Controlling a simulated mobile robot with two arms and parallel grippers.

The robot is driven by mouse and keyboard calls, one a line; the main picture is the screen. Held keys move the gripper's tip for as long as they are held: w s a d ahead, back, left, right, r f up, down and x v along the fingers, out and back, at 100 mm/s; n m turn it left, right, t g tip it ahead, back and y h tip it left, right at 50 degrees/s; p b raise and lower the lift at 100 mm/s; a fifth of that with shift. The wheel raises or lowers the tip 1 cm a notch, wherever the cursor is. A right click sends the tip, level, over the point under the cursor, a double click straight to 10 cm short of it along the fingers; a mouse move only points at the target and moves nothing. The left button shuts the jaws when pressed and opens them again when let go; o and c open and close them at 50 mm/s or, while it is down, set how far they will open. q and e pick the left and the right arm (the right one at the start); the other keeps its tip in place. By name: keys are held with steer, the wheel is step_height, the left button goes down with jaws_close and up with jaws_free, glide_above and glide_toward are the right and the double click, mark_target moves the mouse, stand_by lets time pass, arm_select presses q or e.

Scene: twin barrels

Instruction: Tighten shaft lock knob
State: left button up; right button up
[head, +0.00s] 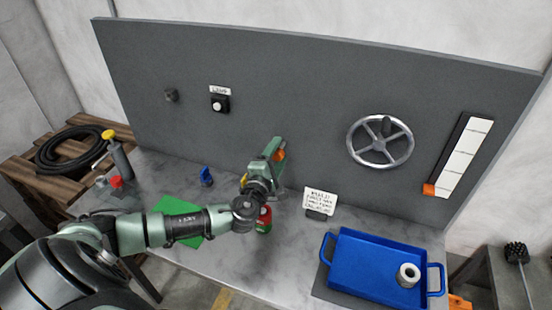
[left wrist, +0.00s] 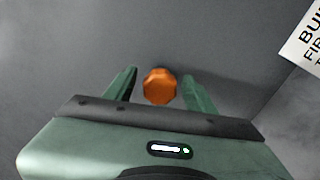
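An orange faceted knob (left wrist: 160,87) sits against the grey panel in the left wrist view. In the head view its orange shows (head: 281,155) beside my left gripper (head: 273,150), which partly hides it. My left gripper (left wrist: 159,78) points at the panel with its two green fingers spread. The knob lies between the fingers in the left wrist view, with a gap on each side. I cannot tell how deep the fingers reach over it. My right gripper is not in view.
A handwheel (head: 380,141) and a white scale strip (head: 466,157) are on the panel (head: 300,95) to the right. A sign (head: 320,201), a red-green can (head: 264,220), a green mat (head: 181,212) and a blue tray (head: 375,243) with a grey ring (head: 408,275) stand on the table.

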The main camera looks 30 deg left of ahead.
mark_target(276, 158)
arm_select(q)
steer(key=shift+s+d+p, duration=0.15)
steer(key=shift+s+p, duration=0.25)
steer(key=shift+s, duration=0.15)
steer(key=shift+p+v, duration=1.3)
steer(key=shift+v, duration=1.6)
